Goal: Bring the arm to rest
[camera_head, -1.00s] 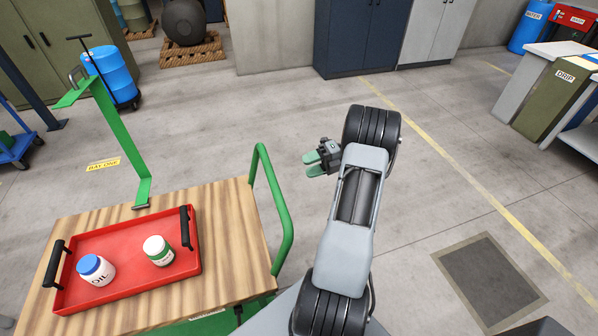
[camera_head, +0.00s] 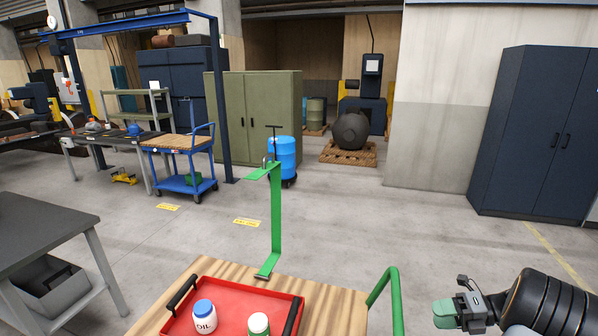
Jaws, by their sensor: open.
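My gripper (camera_head: 446,314) is at the lower right, with greenish finger pads. It is open and nothing shows between its fingers. It is to the right of the green cart handle (camera_head: 392,290), apart from it. Part of my dark, ringed arm shows behind it at the right edge. The rest of the arm is out of the frame.
A wooden-topped cart (camera_head: 345,303) carries a red tray (camera_head: 270,299) holding an OIL jar (camera_head: 204,316) and a white-lidded jar (camera_head: 258,323). A green post (camera_head: 276,225) rises from its far edge. A grey workbench (camera_head: 40,225) is at left. Open floor lies beyond.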

